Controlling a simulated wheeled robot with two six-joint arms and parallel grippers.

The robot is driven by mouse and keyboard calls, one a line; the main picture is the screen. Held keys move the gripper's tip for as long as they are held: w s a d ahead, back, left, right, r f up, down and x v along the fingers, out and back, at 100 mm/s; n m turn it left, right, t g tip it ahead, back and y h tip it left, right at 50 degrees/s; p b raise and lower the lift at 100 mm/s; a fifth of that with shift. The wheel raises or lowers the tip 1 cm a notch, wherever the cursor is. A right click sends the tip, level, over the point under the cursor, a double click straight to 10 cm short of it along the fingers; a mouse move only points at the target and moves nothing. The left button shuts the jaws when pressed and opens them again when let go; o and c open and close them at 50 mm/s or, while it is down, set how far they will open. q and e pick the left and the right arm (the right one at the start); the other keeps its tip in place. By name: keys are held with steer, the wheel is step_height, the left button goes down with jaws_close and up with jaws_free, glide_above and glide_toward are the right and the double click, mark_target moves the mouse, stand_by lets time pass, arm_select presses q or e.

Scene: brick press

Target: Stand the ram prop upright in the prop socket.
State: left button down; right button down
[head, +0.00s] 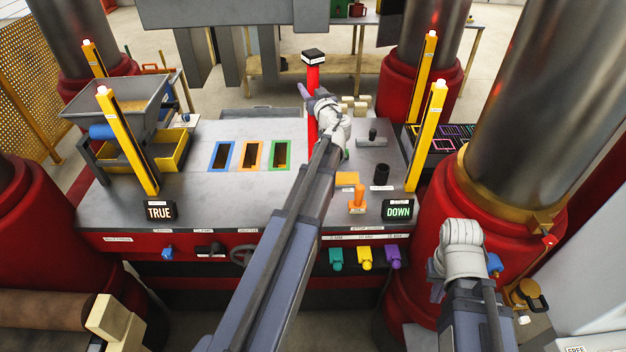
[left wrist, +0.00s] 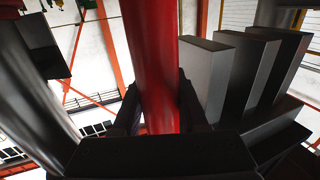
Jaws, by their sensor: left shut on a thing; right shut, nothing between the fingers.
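The ram prop (head: 313,78) is a red post with a black, white-banded head. It stands roughly upright at the back of the press table, right of the coloured slots. My left gripper (head: 309,95) is shut on its upper part. In the left wrist view the red shaft (left wrist: 151,60) runs between both dark fingers (left wrist: 158,112). The prop's lower end is partly hidden by my left arm, and I cannot make out the socket or whether the prop touches it. My right gripper (head: 437,290) is shut and empty, low at the right, in front of the table.
The grey press table (head: 205,190) has blue, orange and green slots (head: 250,156). Yellow posts (head: 426,135) and red-based columns (head: 500,190) flank it. The table's left middle is clear.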

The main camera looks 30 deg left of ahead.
arm_select(q)
steer(key=shift+f+b, duration=1.9)
steer(key=shift+f, duration=0.15)
jaws_free()
stand_by(0.4)
steer(key=v, duration=1.2)
stand_by(0.6)
steer(key=shift+d, duration=0.1)
stand_by(0.3)
